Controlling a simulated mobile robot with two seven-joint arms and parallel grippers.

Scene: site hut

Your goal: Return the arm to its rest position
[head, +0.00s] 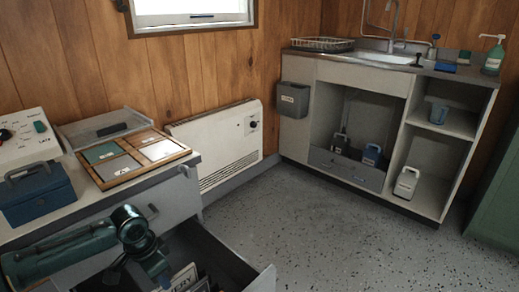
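My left arm, dark green, comes in from the lower left and reaches past the front of the cabinet. My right arm and gripper are not in view.
The drawer stands pulled out with papers or folders (185,279) inside. On the cabinet are a blue box (38,194), a wooden tray (185,153) with several panels and a clear tray (100,128). A heater (215,150) and sink unit (345,72) stand beyond. The speckled floor (350,235) is clear.

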